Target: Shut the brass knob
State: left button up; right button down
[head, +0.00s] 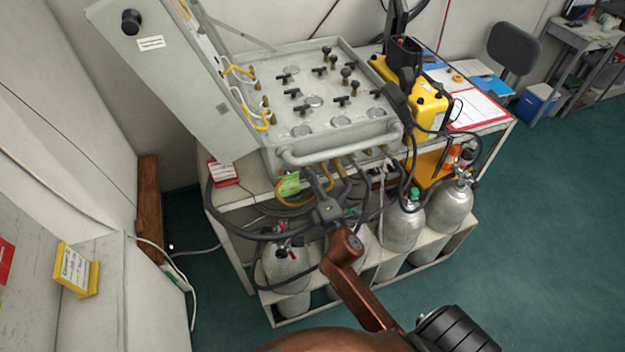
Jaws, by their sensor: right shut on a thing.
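The grey air panel (322,128) stands open on the bench, with several black T-handles and small knobs on brass stems on its face. Brass fittings (338,164) line its lower front edge, with hoses running down from them. My right gripper (318,182) is at this front edge, among the hoses and fittings. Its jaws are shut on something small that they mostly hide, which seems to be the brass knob. I cannot see how far the knob is turned. My left gripper is not in view.
Grey gas cylinders (404,228) stand on the rack below, behind my right arm. Dark hoses hang around the gripper. A yellow case (418,103) stands right of the panel, beside a clipboard (480,108). The panel's raised lid (180,75) is at left. Green floor is clear at right.

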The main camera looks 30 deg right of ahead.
dwell(0.4)
jog(key=c, duration=2.1)
grip_release()
jog(key=shift+d, duration=0.1)
jog(key=v, duration=1.2)
